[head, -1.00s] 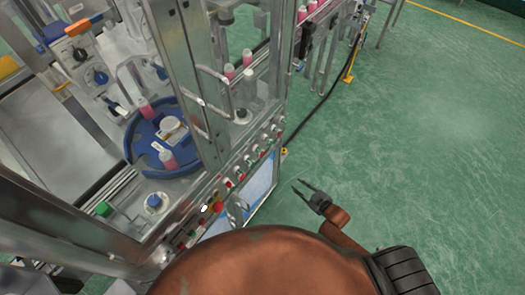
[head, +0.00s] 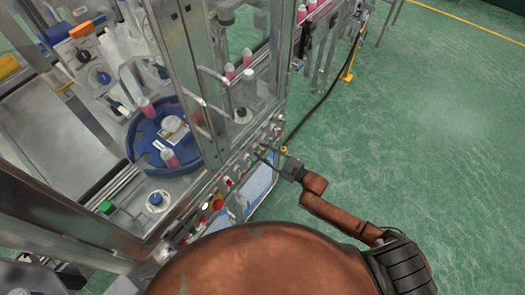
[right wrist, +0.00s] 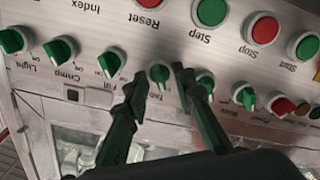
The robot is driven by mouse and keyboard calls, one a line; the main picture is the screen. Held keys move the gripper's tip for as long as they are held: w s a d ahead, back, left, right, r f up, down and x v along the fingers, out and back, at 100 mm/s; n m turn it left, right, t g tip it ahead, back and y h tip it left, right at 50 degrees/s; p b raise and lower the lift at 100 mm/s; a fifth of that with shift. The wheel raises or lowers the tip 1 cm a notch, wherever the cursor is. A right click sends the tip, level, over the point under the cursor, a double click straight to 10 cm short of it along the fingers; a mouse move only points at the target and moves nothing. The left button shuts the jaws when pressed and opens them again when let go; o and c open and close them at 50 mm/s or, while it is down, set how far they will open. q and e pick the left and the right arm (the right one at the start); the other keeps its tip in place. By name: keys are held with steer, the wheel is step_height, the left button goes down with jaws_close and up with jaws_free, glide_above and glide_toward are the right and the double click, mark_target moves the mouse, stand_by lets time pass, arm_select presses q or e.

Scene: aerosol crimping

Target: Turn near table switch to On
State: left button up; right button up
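The near table switch (right wrist: 160,74) is a small green rotary knob on the grey control panel. Its label below is upside down in the right wrist view and partly readable as "Tab...". My right gripper (right wrist: 156,78) is open, with one dark finger on each side of this knob. I cannot tell whether the fingers touch it. In the head view my right gripper (head: 264,154) reaches from the right to the machine's front panel, where the knob is too small to make out. My left gripper is not in view.
More green knobs flank it, such as the fill knob (right wrist: 112,63) and another knob (right wrist: 205,84). Green and red buttons, including Step (right wrist: 211,11) and Stop (right wrist: 262,29), line the panel. A blue turntable (head: 143,139) is behind the frame. The green floor (head: 430,150) at right is clear.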

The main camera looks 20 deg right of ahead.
steer(key=shift+w+a, duration=0.15)
steer(key=shift+w, duration=0.05)
jaws_close()
stand_by(0.4)
